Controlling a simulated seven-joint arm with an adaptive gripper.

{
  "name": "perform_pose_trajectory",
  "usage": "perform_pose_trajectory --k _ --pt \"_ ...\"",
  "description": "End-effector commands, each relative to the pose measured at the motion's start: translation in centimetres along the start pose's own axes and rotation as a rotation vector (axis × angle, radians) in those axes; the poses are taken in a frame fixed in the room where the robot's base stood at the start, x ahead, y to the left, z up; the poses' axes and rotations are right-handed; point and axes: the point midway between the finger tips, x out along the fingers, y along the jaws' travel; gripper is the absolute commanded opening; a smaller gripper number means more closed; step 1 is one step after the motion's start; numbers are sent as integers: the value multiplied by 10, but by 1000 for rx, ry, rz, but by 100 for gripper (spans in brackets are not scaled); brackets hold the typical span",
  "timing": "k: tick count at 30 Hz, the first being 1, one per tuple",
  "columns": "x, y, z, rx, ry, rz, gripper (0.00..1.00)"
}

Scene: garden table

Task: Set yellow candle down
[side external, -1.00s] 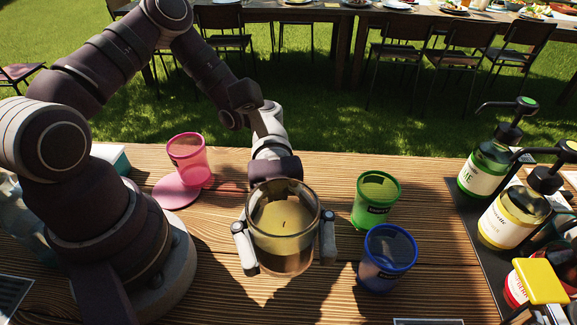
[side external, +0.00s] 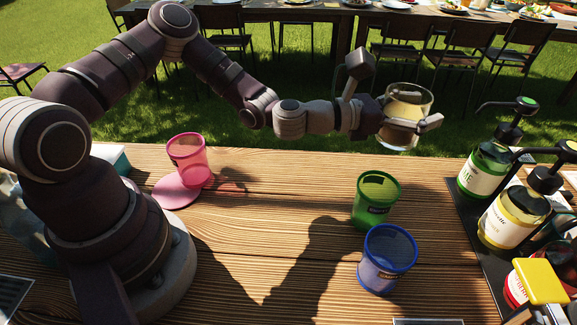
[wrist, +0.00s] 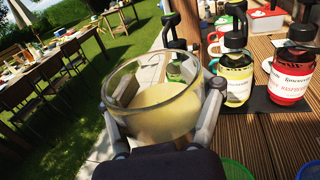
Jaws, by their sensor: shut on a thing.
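The yellow candle (side external: 404,108) is pale yellow wax in a clear glass jar. My gripper (side external: 412,122) is shut around the jar and holds it upright, or nearly so, well above the table, near its far edge in the side view. In the wrist view the candle (wrist: 158,105) sits between both fingers (wrist: 160,125), its open rim facing up toward the camera. The wooden table (side external: 270,215) has a broad bare area below and left of the held candle.
A green cup (side external: 376,203) and a blue cup (side external: 386,262) stand right of the table's middle. Pump bottles (side external: 512,218) stand on a dark tray (side external: 470,235) at right.

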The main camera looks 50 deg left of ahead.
Motion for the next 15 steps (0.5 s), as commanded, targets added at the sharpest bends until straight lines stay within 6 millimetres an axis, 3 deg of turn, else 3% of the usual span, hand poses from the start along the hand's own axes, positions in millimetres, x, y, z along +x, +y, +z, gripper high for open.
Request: perform_pose_trajectory --k 9,15 --pt "-7 68 8 -2 -3 382 20" --pt "-8 69 -14 0 1 394 20"
